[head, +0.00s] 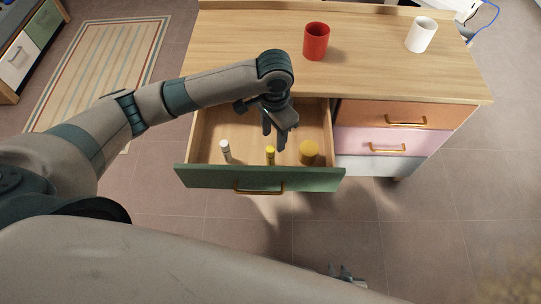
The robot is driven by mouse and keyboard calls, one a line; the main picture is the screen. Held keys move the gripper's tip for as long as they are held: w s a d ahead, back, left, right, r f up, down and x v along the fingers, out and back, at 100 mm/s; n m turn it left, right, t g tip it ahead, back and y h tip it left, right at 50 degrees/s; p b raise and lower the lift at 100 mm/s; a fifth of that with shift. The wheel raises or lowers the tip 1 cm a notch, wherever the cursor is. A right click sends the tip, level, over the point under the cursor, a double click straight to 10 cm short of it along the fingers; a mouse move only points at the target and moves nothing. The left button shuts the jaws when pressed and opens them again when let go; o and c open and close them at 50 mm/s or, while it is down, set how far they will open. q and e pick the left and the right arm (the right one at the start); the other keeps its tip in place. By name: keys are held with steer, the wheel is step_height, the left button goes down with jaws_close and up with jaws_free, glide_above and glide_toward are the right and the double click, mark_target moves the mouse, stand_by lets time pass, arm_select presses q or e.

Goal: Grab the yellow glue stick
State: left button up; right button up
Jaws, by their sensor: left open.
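The yellow glue stick (270,158) stands upright in the open green-fronted drawer (258,178), near its front wall. My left gripper (276,138) points down over the drawer, just behind the glue stick in the picture. Its two fingers are apart with nothing between them, and I see no contact with the stick. My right gripper (345,274) shows only in part at the bottom, beyond my own arm; its jaw state is unclear.
In the drawer, a white stick (226,152) stands to the left and a yellow round object (309,153) close to the right. The wooden desktop (370,70) above holds a red cup (316,42) and a white cup (421,35). Closed drawers (385,142) lie to the right.

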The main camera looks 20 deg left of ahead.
mark_target(271, 159)
arm_select(q)
step_height(271, 159, down, 8)
steer(key=shift+f, duration=0.1)
stand_by(0.4)
steer(key=f, duration=0.4)
steer(key=shift+s+a+p, duration=0.2)
steer(key=shift+a+p, duration=0.1)
steer(key=shift+a, duration=0.05)
steer(key=shift+f, duration=0.6)
jaws_close()
